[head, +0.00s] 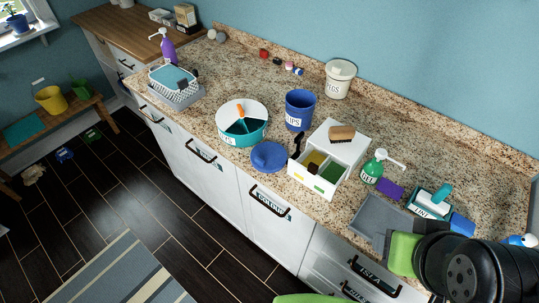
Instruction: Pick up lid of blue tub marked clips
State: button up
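The blue tub (300,112) stands upright and open on the granite counter, with a white label on its front whose letters are too small to read surely. A round blue lid (269,157) lies on the counter in front of the tub, near the front edge. It is apart from the tub, with a small raised part on top. Part of my black arm shows at the lower right, well to the right of the lid. My gripper's fingers cannot be made out in the head view.
A teal-and-white divided bowl (243,131) stands left of the lid. A white compartment box (319,178) stands close on its right, with a dark-handled brush (297,146) at its left edge. A green pump bottle (375,166) and grey tray (380,222) are further right.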

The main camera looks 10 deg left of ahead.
aim_at(267, 157)
jog(key=i+j+u, duration=0.15)
jog(key=j, duration=0.3)
jog(key=i+j+u, duration=0.15)
jog(key=j, duration=0.3)
jog(key=i+j+u, duration=0.15)
jog(key=j, duration=0.25)
jog(key=i+j+u, duration=0.15)
jog(key=j, duration=0.25)
jog(key=i+j+u, duration=0.15)
jog(key=i+j, duration=0.15)
